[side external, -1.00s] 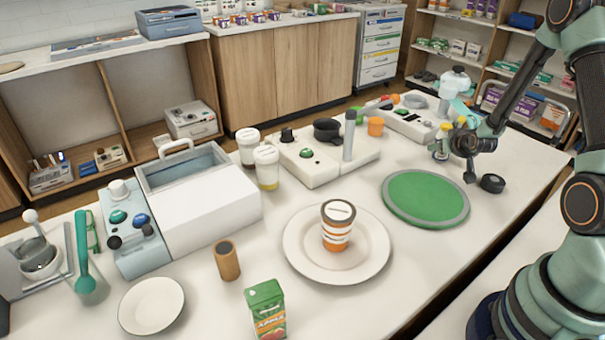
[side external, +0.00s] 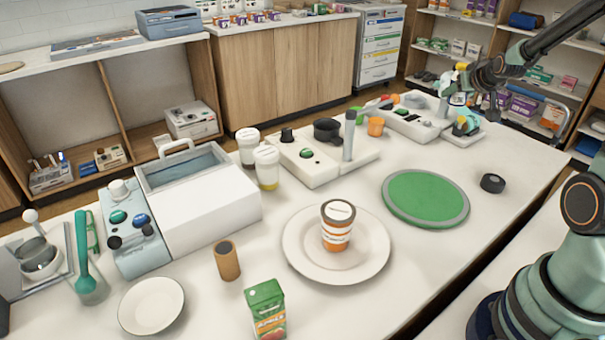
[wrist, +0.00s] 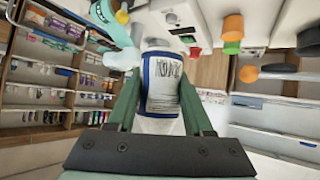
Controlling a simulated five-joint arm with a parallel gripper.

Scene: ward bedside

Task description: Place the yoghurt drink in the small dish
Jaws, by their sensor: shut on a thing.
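My gripper (wrist: 160,78) is shut on a white cylindrical container with blue edging and a printed label, which I take for the yoghurt drink (wrist: 162,90). It sits between my two green fingers in the wrist view. In the side view my gripper is at the far right end of the table, raised, and the held thing is too small to make out clearly. The small dish (side external: 151,305), a plain white round plate, lies empty at the front left of the table, far from my gripper.
A larger plate (side external: 297,262) holds an orange-striped cup (side external: 338,225). A juice carton (side external: 266,312) and brown cylinder (side external: 228,261) stand near the dish. A white box (side external: 205,212), two pale cups (side external: 266,166), devices and a green round mat (side external: 426,196) occupy the table.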

